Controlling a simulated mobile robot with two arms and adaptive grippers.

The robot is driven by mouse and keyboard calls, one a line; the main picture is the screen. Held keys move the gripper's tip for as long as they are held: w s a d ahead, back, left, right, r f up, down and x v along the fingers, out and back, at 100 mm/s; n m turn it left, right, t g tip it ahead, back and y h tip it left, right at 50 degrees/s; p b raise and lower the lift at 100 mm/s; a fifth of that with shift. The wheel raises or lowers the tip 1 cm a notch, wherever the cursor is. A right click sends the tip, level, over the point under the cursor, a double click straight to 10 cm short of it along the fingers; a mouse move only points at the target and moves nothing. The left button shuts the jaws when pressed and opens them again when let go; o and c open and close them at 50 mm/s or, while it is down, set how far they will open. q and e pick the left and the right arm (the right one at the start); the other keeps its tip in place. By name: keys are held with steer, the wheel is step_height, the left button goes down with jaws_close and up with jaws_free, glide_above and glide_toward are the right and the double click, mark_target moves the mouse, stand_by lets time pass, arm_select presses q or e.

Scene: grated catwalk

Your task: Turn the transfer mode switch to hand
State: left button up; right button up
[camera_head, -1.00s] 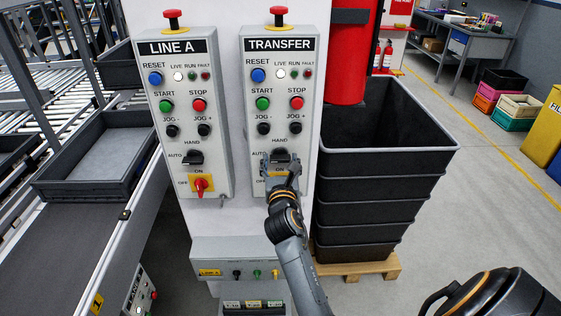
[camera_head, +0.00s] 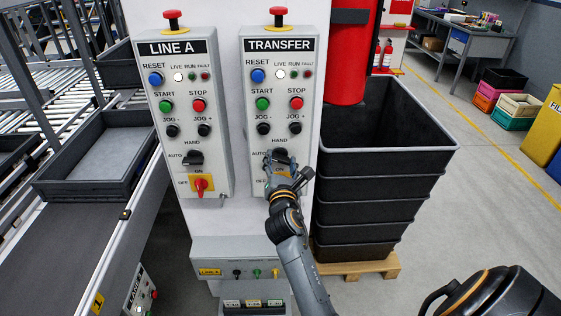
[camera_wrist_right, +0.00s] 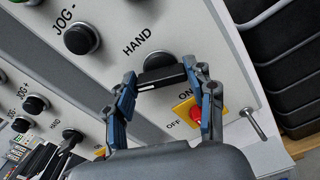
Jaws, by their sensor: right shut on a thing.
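The transfer mode switch (camera_head: 281,155) is a black rotary knob low on the grey TRANSFER panel (camera_head: 246,110), with HAND printed above it and AUTO to its left. My right gripper (camera_head: 279,164) reaches it from below. In the right wrist view, the blue-grey fingers of my right gripper (camera_wrist_right: 160,82) are shut on the handle of the switch (camera_wrist_right: 159,77), one at each end. The handle sits oblique to the HAND label; which mark it points to I cannot tell. The gripper partly hides the lower marks. My left gripper is not in view.
The LINE A panel (camera_head: 184,110) with a similar switch (camera_head: 193,158) is on the left. A yellow-backed red switch (camera_wrist_right: 187,110) sits just below the held knob. Red mushroom buttons top both panels. Stacked black bins (camera_head: 380,190) stand close on the right.

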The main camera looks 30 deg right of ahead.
steer(key=m, duration=0.6)
steer(key=shift+f+b, duration=0.1)
steer(key=shift+b, duration=0.2)
steer(key=m, duration=0.4)
steer(key=shift+m+b, duration=0.4)
steer(key=shift+m, duration=1.4)
steer(key=o, duration=0.9)
steer(key=shift+o, duration=1.3)
